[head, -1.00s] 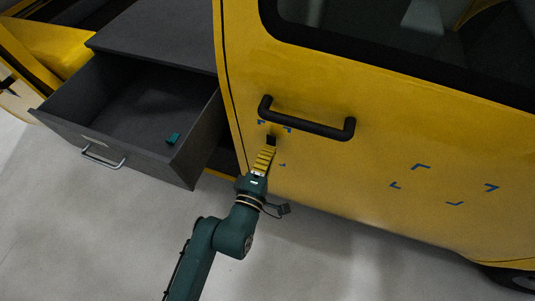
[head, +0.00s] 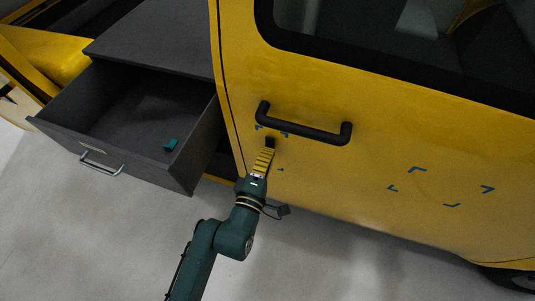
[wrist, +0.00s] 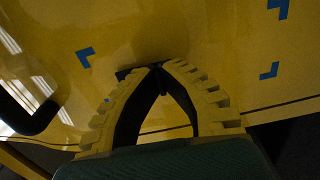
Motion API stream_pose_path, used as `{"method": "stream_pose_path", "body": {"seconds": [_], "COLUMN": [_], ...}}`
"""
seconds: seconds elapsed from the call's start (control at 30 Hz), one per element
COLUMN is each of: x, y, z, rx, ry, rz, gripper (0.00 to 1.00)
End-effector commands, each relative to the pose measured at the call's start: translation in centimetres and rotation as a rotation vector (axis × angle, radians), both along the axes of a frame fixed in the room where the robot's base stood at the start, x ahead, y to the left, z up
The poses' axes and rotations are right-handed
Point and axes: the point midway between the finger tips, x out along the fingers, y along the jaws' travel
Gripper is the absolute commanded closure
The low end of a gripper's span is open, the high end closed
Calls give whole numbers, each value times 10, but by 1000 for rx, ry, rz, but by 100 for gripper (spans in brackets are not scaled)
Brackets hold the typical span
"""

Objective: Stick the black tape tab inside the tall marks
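My gripper (head: 268,150) is at the yellow door, just below the left end of the black handle. Its yellow ribbed fingers are shut on the black tape tab (head: 270,142), a small dark piece at the fingertips. In the wrist view the tab (wrist: 128,71) shows as a thin dark strip across the tips. The tall marks are blue corners on the door around the tab: upper left (head: 259,127), upper right (head: 284,134) and lower right (head: 281,169). The lower left is hidden by my gripper in the head view. I cannot tell whether the tab touches the door.
The black door handle (head: 303,128) sticks out close above my gripper; it also shows in the wrist view (wrist: 40,119). A wider set of blue marks (head: 416,170) is further right. An open grey drawer (head: 140,163) at left holds a small teal block (head: 171,145).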

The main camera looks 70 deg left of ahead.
Motion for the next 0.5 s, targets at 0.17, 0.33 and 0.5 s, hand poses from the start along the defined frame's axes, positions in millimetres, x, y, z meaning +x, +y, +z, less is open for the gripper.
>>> {"method": "stream_pose_path", "body": {"seconds": [0.17,0.33,0.5], "x": [2,3,3], "y": [2,4,4], "z": [0,0,0], "rx": [0,0,0], "ry": [0,0,0], "rz": [0,0,0], "gripper": [100,100,100]}}
